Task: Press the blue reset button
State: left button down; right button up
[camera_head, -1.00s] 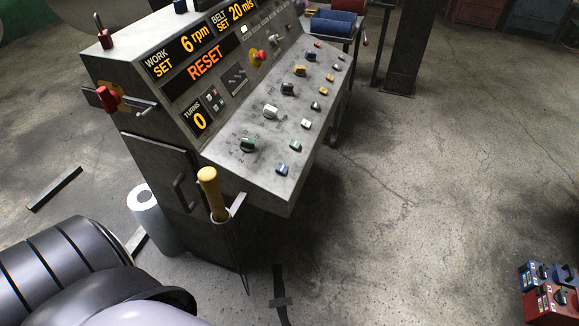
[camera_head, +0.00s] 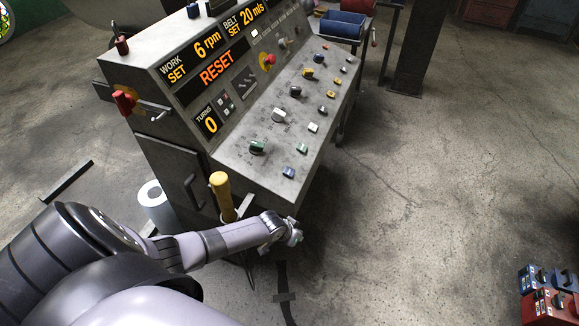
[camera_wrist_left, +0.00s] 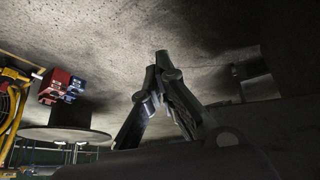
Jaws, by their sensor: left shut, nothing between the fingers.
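The grey control console (camera_head: 235,165) stands at upper centre in the head view, its sloped panel full of knobs and buttons. A blue button (camera_head: 288,172) sits at the panel's near corner. Another blue button (camera_head: 309,74) is farther up the panel. The display (camera_head: 215,68) reads RESET in orange. My left gripper (camera_head: 295,236) is beyond the near end of the console, below and apart from the blue button. In the left wrist view its fingers (camera_wrist_left: 161,62) meet at the tips, shut and empty. My right gripper is in neither view.
A yellow-handled tool (camera_head: 222,196) hangs at the console's near side, close to my left forearm. A white roll (camera_head: 153,195) stands on the floor. Red and blue boxes (camera_head: 548,295) lie at lower right. The floor right of the console is clear.

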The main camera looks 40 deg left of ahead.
pick_arm(q)
jog(key=w+r+p, duration=0.1)
jog(key=w+r, duration=0.2)
jog(key=r, duration=0.3)
jog(key=w+r+h+p, duration=0.1)
jog(key=w+r, duration=0.2)
jog(key=r, duration=0.3)
jog(key=w+r+p, duration=0.1)
jog(key=w+r, duration=0.2)
jog(key=r, duration=0.3)
jog(key=w+a+r+n+t, duration=0.1)
jog(key=w+a+r+n, duration=0.1)
jog(key=a+r, duration=0.5)
notch_tip(320, 180, up, 3)
jog(key=shift+w+a+r, duration=0.1)
jog(key=shift+w+a, duration=0.2)
jog(key=shift+w, duration=0.4)
jog(key=b, duration=0.7)
send_over(292, 171)
jog(key=d, duration=0.1)
notch_tip(292, 171, down, 6)
jog(key=shift+w+f, duration=0.1)
jog(key=shift+a+f+b, duration=0.25)
jog(key=shift+f, duration=0.3)
jog(key=shift+a+f+b, duration=0.2)
jog(key=shift+f, duration=0.35)
jog(key=shift+a+f, duration=0.15)
jog(key=shift+f, duration=0.25)
